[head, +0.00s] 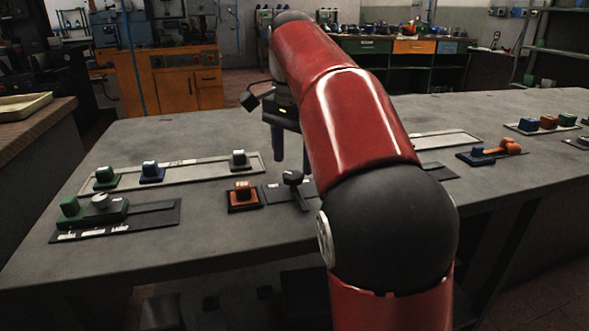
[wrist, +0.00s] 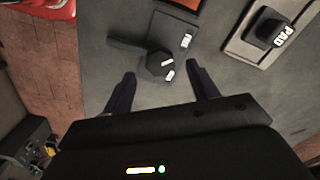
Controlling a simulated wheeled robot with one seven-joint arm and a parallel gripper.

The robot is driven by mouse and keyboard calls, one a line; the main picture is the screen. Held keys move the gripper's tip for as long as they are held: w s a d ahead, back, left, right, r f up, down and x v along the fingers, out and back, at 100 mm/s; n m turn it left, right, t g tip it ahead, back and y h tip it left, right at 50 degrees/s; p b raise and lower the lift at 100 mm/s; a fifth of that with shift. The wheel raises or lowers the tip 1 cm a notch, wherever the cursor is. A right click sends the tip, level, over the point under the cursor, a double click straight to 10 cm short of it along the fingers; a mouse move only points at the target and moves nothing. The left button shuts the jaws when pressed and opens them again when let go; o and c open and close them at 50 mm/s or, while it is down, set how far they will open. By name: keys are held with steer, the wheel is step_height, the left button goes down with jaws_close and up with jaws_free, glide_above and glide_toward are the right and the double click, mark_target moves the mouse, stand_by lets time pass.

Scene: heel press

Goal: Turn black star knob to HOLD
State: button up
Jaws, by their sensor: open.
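The black star knob (head: 293,178) stands on a dark plate (head: 274,192) near the front middle of the grey bench, left of my arm. In the wrist view the knob (wrist: 157,64) shows from above, with a dark bar reaching to the left and small white marks on and beside it. I cannot read which mark says HOLD. My gripper (head: 292,163) is open and empty, pointing down above and behind the knob in the head view. In the wrist view its fingertips (wrist: 160,71) lie on either side of the knob in the picture; no contact shows.
An orange block on a dark base (head: 243,196) sits just left of the plate. A pale tray (head: 200,178) holds green, blue and grey blocks behind it. A green device (head: 95,212) is farther left. A block marked PAD (wrist: 271,28) shows at the wrist view's upper right.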

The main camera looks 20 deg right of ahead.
mark_target(298, 191)
steer(key=shift+f, duration=1.5)
jaws_close()
